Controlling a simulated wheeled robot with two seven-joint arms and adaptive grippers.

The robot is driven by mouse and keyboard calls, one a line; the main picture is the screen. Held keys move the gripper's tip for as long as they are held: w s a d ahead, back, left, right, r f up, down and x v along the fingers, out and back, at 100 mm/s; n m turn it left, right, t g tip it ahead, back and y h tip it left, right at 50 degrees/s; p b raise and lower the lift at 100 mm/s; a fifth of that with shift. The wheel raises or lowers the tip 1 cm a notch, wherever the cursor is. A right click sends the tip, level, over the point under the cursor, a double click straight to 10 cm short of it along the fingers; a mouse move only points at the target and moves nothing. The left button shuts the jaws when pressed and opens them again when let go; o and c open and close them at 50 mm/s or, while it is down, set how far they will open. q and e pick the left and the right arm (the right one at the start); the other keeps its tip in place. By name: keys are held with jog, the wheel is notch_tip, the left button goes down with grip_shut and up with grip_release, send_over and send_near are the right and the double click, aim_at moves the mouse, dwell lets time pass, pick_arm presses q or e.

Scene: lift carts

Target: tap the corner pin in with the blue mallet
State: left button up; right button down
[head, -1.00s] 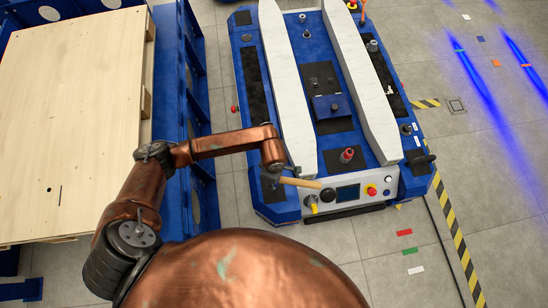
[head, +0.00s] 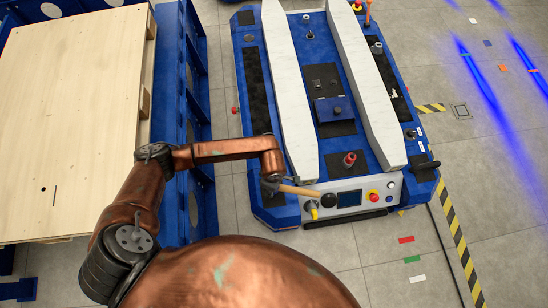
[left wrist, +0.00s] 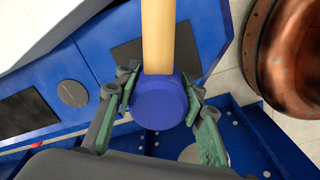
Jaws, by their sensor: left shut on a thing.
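My left gripper (head: 268,186) is above the front left corner of the blue cart (head: 240,100). It is shut on the blue head of the mallet (left wrist: 158,103), with a finger on each side of it in the left wrist view. The pale wooden handle (head: 301,191) sticks out to the right, above the cart's front edge. A red-topped pin (head: 350,159) stands upright on a dark patch of the deck, apart from the mallet. I cannot tell whether this is the corner pin. The deck below the gripper is partly hidden. My right gripper is not in view.
Two long white beams (head: 291,95) run along the cart deck. The front panel has a screen (head: 349,198) and a red button (head: 374,196). A blue rack with a wooden pallet (head: 70,110) stands at left.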

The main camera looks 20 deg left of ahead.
pick_arm(q)
notch_tip(320, 180, down, 4)
jog(key=shift+f+b, duration=0.1)
jog(key=shift+b, duration=0.95)
jog(key=shift+r, duration=0.25)
jog(key=shift+r+p, duration=0.9)
jog(key=shift+r, duration=0.25)
jog(key=shift+f, duration=0.1)
